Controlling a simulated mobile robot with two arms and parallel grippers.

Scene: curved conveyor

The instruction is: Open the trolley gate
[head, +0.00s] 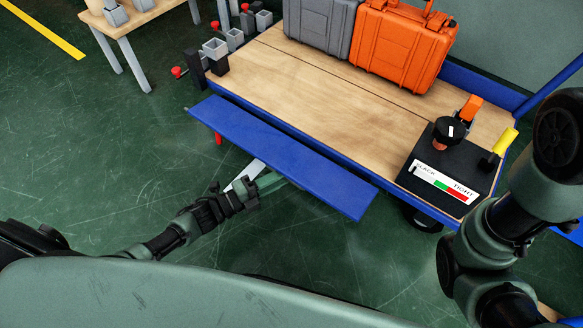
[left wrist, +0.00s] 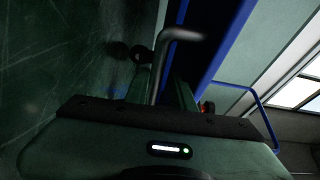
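The trolley (head: 330,110) has a wooden deck and blue frame. Its gate appears to be the long blue panel (head: 285,155) along the near side, slanting outward from the deck edge. My left gripper (head: 262,180) is low beside the panel's outer edge, its tips partly hidden by it. In the left wrist view a bent grey metal rod (left wrist: 160,65), perhaps a handle, stands between or just beyond the fingers, close to a blue surface (left wrist: 222,45). I cannot tell whether the fingers grip it. My right arm shows at the right; its gripper is out of view.
On the deck are a grey case (head: 318,22), an orange case (head: 400,45) and a black device (head: 450,175) with a yellow handle. Grey blocks and red knobs (head: 215,50) line the left end. A small wooden table (head: 135,18) is at upper left. Green floor at left is clear.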

